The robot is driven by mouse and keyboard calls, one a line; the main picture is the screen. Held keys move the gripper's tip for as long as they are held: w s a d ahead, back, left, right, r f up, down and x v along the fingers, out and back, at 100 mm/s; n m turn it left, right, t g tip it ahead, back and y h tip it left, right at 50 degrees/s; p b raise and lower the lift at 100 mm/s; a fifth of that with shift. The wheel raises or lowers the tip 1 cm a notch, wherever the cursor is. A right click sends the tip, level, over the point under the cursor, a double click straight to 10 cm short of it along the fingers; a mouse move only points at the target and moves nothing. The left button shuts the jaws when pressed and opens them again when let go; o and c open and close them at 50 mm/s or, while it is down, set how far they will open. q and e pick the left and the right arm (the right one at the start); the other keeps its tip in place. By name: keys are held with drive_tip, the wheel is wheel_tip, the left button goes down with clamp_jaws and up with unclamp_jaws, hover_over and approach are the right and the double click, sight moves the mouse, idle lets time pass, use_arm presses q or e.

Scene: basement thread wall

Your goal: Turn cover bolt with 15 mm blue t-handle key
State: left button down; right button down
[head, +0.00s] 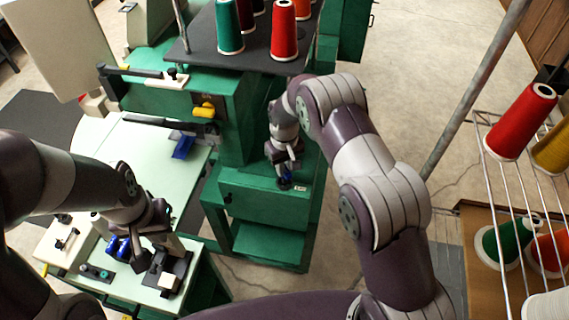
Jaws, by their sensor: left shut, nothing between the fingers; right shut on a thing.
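My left gripper (142,258) is shut and empty, low over the pale worktable at the lower left. Blue parts (118,247) show right beside it; I cannot tell whether they are other keys.
Another blue part (182,146) lies on the pale table (130,160). Thread cones, such as a red one (284,32), stand on a dark shelf (250,55) above the machine. A wire rack (490,190) with more cones is at right. Open floor lies between machine and rack.

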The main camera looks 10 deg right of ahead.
drive_tip(key=m, duration=0.4)
drive_tip(key=shift+f+m+b, duration=0.1)
drive_tip(key=shift+m+b, duration=0.3)
drive_tip(key=m, duration=0.5)
drive_tip(key=shift+r+n, duration=0.25)
drive_tip(key=shift+n, duration=0.65)
drive_tip(key=shift+r+p, duration=1.85)
drive_tip(key=shift+r, duration=1.15)
